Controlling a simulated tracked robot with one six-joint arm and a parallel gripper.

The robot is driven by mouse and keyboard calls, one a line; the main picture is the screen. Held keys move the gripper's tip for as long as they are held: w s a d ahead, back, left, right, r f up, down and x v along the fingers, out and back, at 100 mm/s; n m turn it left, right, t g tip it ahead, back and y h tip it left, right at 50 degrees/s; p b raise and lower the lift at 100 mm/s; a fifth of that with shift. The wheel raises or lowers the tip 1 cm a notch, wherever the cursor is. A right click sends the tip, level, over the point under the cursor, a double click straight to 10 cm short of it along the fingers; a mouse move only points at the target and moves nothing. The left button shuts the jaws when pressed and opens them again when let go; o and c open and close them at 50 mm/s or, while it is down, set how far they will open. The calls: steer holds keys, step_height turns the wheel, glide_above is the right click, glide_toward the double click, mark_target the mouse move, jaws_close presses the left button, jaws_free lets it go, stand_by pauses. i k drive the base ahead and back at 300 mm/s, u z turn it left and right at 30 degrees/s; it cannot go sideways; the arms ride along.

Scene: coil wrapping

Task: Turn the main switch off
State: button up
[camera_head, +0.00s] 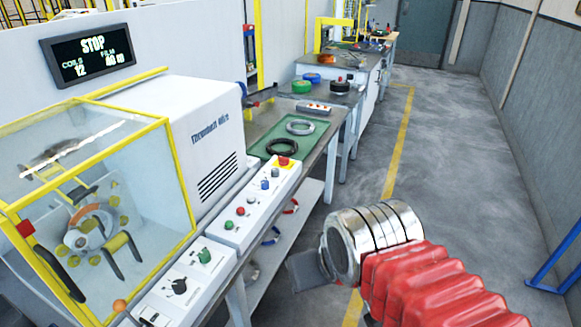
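The machine's control panel runs along its front edge. A near white box carries a black rotary knob (180,286) and a green knob (204,256); their labels are too small to read, so I cannot tell which control is the main switch. A longer white button box (257,205) behind it has red, black, blue and green buttons and a red mushroom button on yellow (283,161). My gripper (303,271) is a grey shape at the end of my red-sleeved arm, to the right of the panel and apart from it. Its fingers are not clear.
A display (92,55) reads STOP. A yellow-framed clear guard (95,215) encloses the wrapping machine at left. A black coil (281,147) and a grey coil (300,127) lie on a green mat. Floor at right is clear, with a blue stand (555,262) at the edge.

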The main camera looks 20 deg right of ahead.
mark_target(283, 161)
steer(key=k, duration=0.5)
steer(key=z, duration=0.55)
steer(key=i, duration=2.1)
steer(key=u, duration=0.65)
